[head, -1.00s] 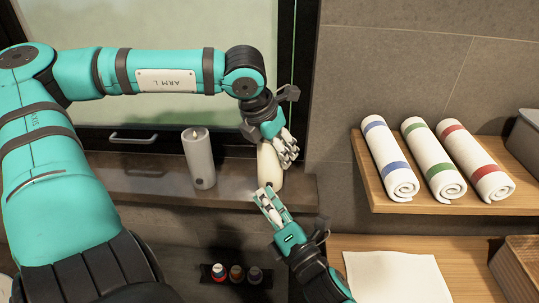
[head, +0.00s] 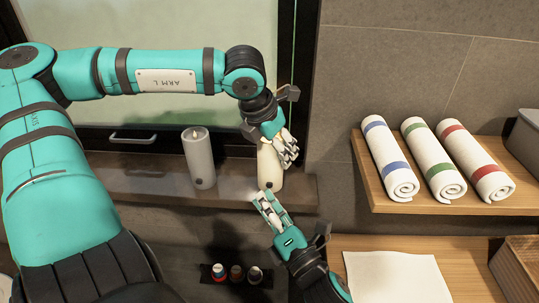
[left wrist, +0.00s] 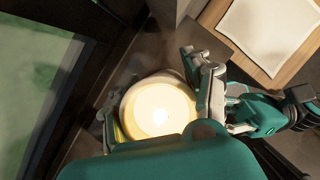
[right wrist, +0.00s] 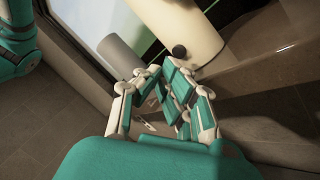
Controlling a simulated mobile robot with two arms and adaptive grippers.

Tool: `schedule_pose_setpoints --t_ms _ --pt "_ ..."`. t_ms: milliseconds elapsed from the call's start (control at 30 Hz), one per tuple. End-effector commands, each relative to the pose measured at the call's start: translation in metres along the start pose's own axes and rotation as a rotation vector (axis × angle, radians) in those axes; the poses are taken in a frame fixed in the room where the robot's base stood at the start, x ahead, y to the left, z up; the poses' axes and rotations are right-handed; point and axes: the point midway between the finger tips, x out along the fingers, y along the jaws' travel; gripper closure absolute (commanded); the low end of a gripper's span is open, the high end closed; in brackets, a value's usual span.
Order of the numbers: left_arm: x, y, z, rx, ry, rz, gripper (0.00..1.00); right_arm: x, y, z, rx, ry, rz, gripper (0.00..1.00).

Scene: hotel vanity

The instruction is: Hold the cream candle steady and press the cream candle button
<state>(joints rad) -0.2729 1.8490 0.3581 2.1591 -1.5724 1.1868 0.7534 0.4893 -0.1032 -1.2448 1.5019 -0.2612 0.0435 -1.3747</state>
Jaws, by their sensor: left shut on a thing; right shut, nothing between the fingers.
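The cream candle (head: 269,168) stands upright on the dark ledge. A dark round button (head: 270,185) shows low on its front, and also in the right wrist view (right wrist: 179,51). My left gripper (head: 277,148) is shut around the candle's upper part. In the left wrist view its fingers are on both sides of the candle (left wrist: 150,92), whose top glows bright in the middle. My right gripper (head: 261,199) is shut and empty, just below and in front of the button. In the right wrist view its fingertips (right wrist: 158,75) appear apart from the button.
A grey candle (head: 199,160) stands to the left on the ledge (head: 145,185). Several small bottles (head: 236,272) sit below it. Rolled striped towels (head: 430,165) lie on a wooden shelf to the right. A white cloth (head: 395,277) lies on the counter below.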

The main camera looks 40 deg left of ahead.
Motion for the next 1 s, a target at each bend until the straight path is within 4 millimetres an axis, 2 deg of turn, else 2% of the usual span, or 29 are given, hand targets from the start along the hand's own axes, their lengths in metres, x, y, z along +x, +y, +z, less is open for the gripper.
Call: schedule_pose_setpoints --t_ms 367,800,1000 --pt "0.000 0.000 0.000 0.000 0.000 0.000 0.89 -0.003 0.001 -0.002 0.000 0.000 -0.001 1.00" --pt "0.000 0.000 0.000 0.000 0.000 0.000 0.89 -0.036 0.018 -0.019 -0.001 0.000 -0.001 1.00" --pt "0.000 0.000 0.000 0.000 0.000 0.000 0.89 -0.042 0.022 -0.023 0.000 0.000 -0.001 1.00"
